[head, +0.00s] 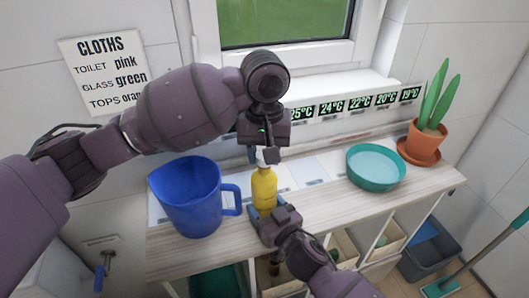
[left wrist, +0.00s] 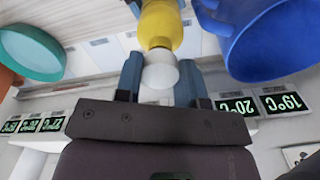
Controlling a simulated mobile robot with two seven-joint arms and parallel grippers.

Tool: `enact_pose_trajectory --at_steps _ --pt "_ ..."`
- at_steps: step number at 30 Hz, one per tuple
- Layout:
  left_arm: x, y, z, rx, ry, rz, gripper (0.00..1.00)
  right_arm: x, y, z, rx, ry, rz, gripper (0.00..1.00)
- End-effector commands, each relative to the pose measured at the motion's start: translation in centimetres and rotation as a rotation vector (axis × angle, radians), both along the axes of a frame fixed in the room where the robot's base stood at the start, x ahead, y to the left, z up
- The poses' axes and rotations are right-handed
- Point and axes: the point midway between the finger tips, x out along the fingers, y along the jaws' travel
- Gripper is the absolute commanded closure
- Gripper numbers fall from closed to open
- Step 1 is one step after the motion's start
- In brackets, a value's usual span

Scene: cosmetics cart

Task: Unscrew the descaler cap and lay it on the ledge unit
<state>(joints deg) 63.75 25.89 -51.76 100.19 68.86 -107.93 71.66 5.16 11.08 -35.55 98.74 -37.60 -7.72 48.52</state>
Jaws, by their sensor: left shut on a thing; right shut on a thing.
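The yellow descaler bottle (head: 264,187) stands upright on the wood-topped ledge unit (head: 325,208). My right gripper (head: 265,212) is shut on its lower body from the front. My left gripper (head: 264,156) points down from above and is shut on the white cap. In the left wrist view the cap (left wrist: 160,73) sits between the two blue-grey fingers, against the neck of the yellow bottle (left wrist: 160,25). I cannot tell how far the cap is turned. In the head view my left gripper mostly hides the cap.
A blue jug (head: 190,198) stands close left of the bottle, its handle towards it. A teal bowl (head: 376,168) and a potted plant (head: 422,142) stand to the right. Temperature displays (head: 333,106) line the back. Bare top lies between bottle and bowl.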

Motion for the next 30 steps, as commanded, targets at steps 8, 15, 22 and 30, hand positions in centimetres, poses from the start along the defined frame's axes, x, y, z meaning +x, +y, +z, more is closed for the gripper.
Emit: enact_pose_trajectory --at_steps 8,15,22,30 --pt "0.0 -0.1 2.8 -0.001 -0.003 0.000 0.92 0.0 0.0 0.0 -0.001 0.001 0.001 1.00" --pt "0.0 0.0 3.8 -0.001 0.000 0.000 0.92 0.0 0.0 0.0 -0.001 0.001 0.001 1.00" --pt "0.0 0.0 3.8 -0.001 0.000 0.000 0.92 0.0 0.0 0.0 -0.001 0.001 0.001 0.18" --pt "0.0 0.0 3.8 -0.001 0.000 0.000 0.92 0.0 0.0 0.0 0.000 0.000 0.000 0.08"
